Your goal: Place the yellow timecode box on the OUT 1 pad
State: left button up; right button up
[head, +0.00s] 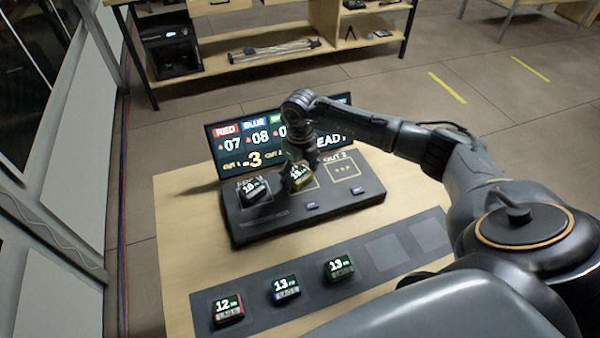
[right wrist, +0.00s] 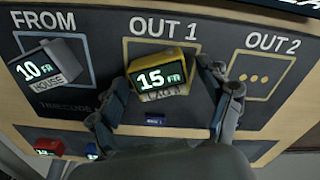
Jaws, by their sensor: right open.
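The yellow timecode box (right wrist: 162,77) reads 15 FR and sits on the OUT 1 pad (right wrist: 192,44), slightly tilted within its outlined square, in the right wrist view. In the head view the yellow box (head: 298,176) is partly hidden below my right gripper (head: 299,172). My right gripper (right wrist: 163,102) is open, with one finger on each side of the box and a visible gap at least on the right. My left gripper is not in view.
A grey box (head: 254,190) reading 10 sits on the FROM pad. The OUT 2 pad (head: 347,172) holds no box. A screen (head: 228,150) stands behind the console. Red (head: 227,308), blue (head: 285,289) and green (head: 339,267) boxes stand on the front strip.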

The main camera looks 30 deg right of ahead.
aim_at(300, 174)
jog(key=shift+r, duration=0.1)
jog(key=shift+r, duration=0.25)
notch_tip(300, 174, up, 12)
jog(key=b, duration=0.1)
jog(key=shift+f, duration=0.15)
